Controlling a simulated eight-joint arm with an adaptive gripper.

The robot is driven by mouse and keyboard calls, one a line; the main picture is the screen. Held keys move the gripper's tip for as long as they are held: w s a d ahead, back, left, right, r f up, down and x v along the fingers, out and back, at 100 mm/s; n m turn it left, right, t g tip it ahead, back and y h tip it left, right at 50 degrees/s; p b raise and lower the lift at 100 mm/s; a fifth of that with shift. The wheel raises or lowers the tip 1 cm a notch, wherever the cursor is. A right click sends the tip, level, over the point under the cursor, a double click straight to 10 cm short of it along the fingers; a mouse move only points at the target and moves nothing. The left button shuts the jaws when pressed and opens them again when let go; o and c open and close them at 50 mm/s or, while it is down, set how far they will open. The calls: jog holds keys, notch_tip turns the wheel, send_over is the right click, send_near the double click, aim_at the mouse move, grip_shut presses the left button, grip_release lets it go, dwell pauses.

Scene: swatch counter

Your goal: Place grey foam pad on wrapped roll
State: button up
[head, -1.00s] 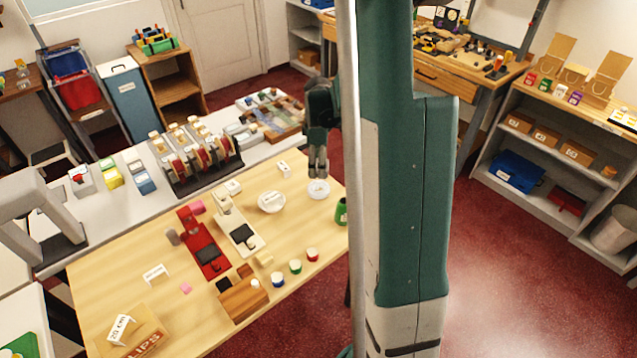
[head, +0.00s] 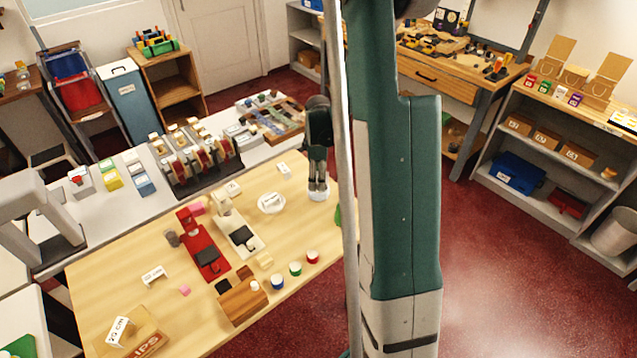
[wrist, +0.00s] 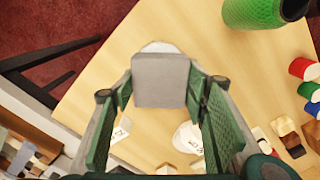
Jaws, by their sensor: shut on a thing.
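The grey foam pad (wrist: 160,80) is a flat square held between the two fingers of my gripper (wrist: 161,92) in the wrist view. A white round thing, seemingly the wrapped roll (wrist: 158,47), shows just past the pad's far edge; the pad hides most of it. In the head view my gripper (head: 318,186) points down right over this white roll (head: 319,195) near the table's right edge. The pad cannot be made out there. Whether pad and roll touch, I cannot tell.
A green textured container (wrist: 262,10) stands near the roll, mostly behind my arm in the head view. A white round dish (head: 271,203) lies to the left. Red (head: 207,257) and cream (head: 241,238) devices and several small pots stand farther off on the wooden table (head: 130,300).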

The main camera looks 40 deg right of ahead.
jog(key=shift+f, duration=1.05)
jog(key=shift+f, duration=0.15)
jog(key=o, duration=0.7)
jog(key=shift+r+p, duration=0.45)
jog(key=shift+r, duration=5.7)
jog(key=shift+r, duration=0.1)
